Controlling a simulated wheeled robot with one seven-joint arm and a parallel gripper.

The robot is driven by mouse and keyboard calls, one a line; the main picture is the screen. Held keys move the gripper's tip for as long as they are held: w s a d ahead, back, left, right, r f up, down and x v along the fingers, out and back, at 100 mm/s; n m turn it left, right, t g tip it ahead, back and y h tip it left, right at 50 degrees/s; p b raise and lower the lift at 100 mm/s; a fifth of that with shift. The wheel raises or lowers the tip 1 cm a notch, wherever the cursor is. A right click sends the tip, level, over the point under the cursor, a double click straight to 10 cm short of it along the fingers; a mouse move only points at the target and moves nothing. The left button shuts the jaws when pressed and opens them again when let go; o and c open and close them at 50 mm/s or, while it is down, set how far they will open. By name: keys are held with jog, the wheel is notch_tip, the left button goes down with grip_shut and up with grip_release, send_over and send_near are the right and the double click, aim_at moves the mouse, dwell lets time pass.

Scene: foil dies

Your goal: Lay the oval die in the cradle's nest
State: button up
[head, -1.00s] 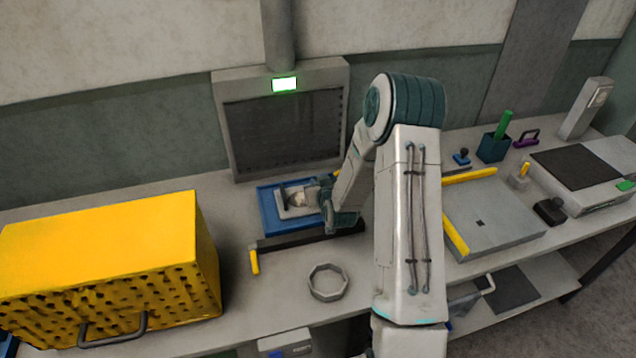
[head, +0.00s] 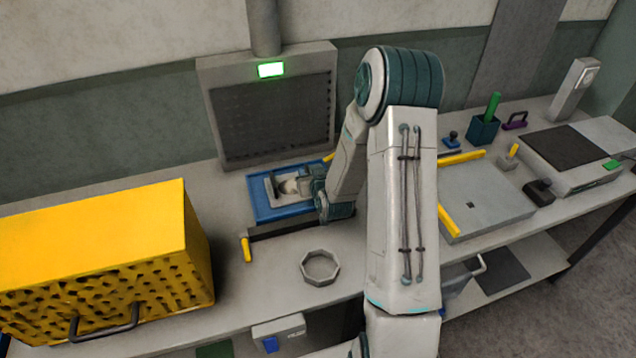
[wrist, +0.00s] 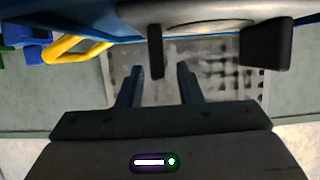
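The blue tray (head: 262,207) stands in front of the dark panel in the head view. A grey, angular holder (head: 272,191), perhaps the cradle, sits in it with a small pale piece (head: 289,187) that may be the oval die. My gripper (head: 306,181) reaches over the tray's right side and partly hides its contents. In the wrist view my gripper's two fingers (wrist: 160,72) are apart. A dark upright tab (wrist: 156,50) shows between and beyond them, with gaps on both sides. A pale, rounded surface (wrist: 190,27) and a dark block (wrist: 265,45) lie beyond; I cannot tell which parts they are.
A yellow perforated box (head: 95,240) fills the bench's left. A grey octagonal ring (head: 320,267) lies in front of a dark bar with a yellow handle (head: 246,249). A grey plate with yellow edges (head: 485,205) lies right of my arm.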

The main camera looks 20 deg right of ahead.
jog(key=b+v, duration=0.1)
jog(key=v, duration=0.7)
jog(key=shift+s+r+b, duration=0.15)
jog(key=shift+s+b, duration=0.15)
jog(key=shift+b, duration=0.05)
jog(key=s+a+r+g, duration=0.2)
jog(key=s+r+g, duration=0.3)
jog(key=s, duration=0.7)
jog(key=s+a+r+g, duration=0.3)
jog(key=s+r+g, duration=0.2)
jog(key=s+r, duration=0.4)
jog(key=s, duration=0.3)
jog(key=shift+s+a, duration=0.2)
jog(key=shift+s, duration=0.2)
jog(key=shift+d+r, duration=0.1)
jog(key=shift+r, duration=0.05)
